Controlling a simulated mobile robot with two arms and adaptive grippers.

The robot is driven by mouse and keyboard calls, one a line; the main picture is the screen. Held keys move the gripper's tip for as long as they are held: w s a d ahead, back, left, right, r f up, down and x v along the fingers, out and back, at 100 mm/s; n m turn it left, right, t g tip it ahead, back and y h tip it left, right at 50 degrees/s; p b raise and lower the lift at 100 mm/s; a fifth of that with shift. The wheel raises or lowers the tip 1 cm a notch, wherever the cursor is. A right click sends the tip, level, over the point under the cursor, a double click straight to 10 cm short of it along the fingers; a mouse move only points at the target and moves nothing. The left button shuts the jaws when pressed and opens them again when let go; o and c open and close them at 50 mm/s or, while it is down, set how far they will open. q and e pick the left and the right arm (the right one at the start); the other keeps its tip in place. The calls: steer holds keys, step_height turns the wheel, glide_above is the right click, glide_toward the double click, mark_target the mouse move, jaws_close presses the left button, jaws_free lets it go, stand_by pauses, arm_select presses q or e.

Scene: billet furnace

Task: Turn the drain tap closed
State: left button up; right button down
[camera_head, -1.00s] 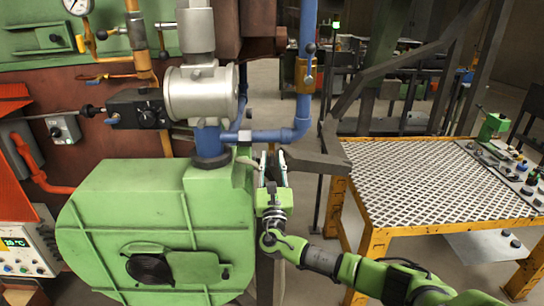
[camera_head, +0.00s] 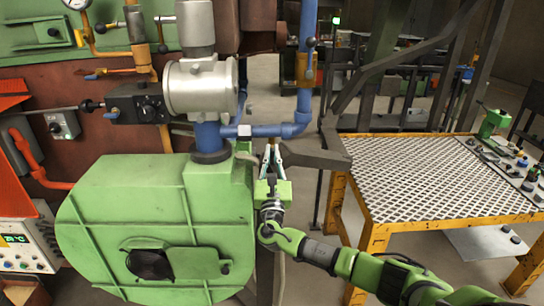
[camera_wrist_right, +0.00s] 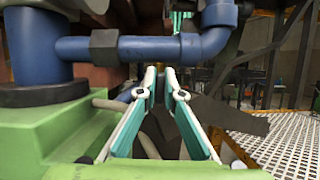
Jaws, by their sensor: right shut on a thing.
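My right gripper (camera_head: 272,150) is just right of the green blower housing, below the horizontal blue pipe (camera_head: 270,134). Its fingers point away from me and are drawn close together. In the right wrist view my gripper's fingertips (camera_wrist_right: 164,78) nearly meet below the blue pipe elbow (camera_wrist_right: 205,45). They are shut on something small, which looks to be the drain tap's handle. The fingers hide most of it, so its angle cannot be told. My left gripper is not in view.
The green housing (camera_head: 150,225) stands close on the left of my gripper. A dark angled bar (camera_head: 315,158) lies close on its right. A yellow-framed mesh table (camera_head: 430,185) stands further right. A yellow-bodied valve (camera_head: 305,68) sits on the upright blue pipe.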

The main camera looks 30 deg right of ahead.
steer(key=m+h+b, duration=0.1)
steer(key=m+b, duration=0.1)
steer(key=m+g+b, duration=0.1)
steer(key=m, duration=0.1)
steer(key=m+g+h+b, duration=0.1)
steer(key=m+b, duration=0.1)
steer(key=m, duration=0.1)
steer(key=shift+f+h+b, duration=0.3)
steer(key=shift+f+b, duration=0.05)
steer(key=m+g+b, duration=0.1)
steer(key=m, duration=0.1)
steer(key=m+g+h+b, duration=0.1)
steer(key=m, duration=0.1)
steer(key=shift+m+g+b, duration=0.3)
steer(key=shift+m+b, duration=0.05)
steer(key=shift+m, duration=0.05)
steer(key=shift+d+m+g+b, duration=0.1)
steer(key=shift+m+g+b, duration=0.4)
steer(key=shift+m, duration=0.7)
steer(key=m+g+b, duration=0.1)
steer(key=m, duration=0.2)
steer(key=shift+r, duration=0.1)
steer(key=shift+s+m+g+y, duration=0.1)
steer(key=shift+m+g+y, duration=0.25)
steer(key=shift+m, duration=0.75)
steer(key=shift+m+g+y, duration=0.25)
steer(key=shift+m+g, duration=0.2)
steer(key=shift+m, duration=0.65)
